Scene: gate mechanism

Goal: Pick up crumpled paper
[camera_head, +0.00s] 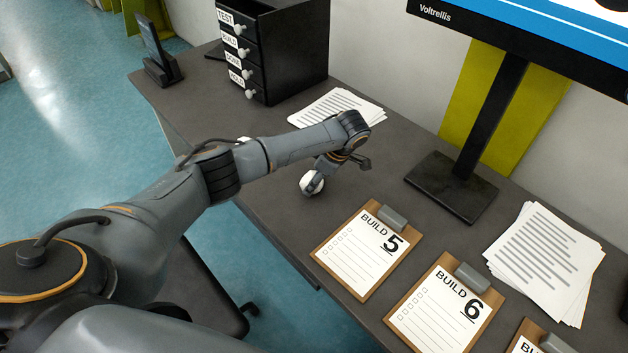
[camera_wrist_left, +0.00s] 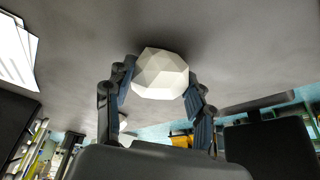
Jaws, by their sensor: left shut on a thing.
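A crumpled paper ball, white and faceted, shows in the left wrist view (camera_wrist_left: 160,73) between the two fingers of my left gripper (camera_wrist_left: 160,98). In the head view the white crumpled paper (camera_head: 309,184) is partly hidden by my left gripper (camera_head: 315,182), which points down at the desk. The gripper is shut on the paper, with a finger on each side of it. The paper is at or close to the desk surface; I cannot tell whether it touches. My right gripper is not in view.
The dark desk (camera_head: 285,225) holds clipboards BUILD 5 (camera_head: 362,252) and BUILD 6 (camera_head: 443,308), paper stacks (camera_head: 545,262) (camera_head: 335,106), a monitor stand (camera_head: 452,186), a black drawer unit (camera_head: 290,50) and a phone on a dock (camera_head: 158,60). A chair (camera_head: 205,290) stands at the desk's front edge.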

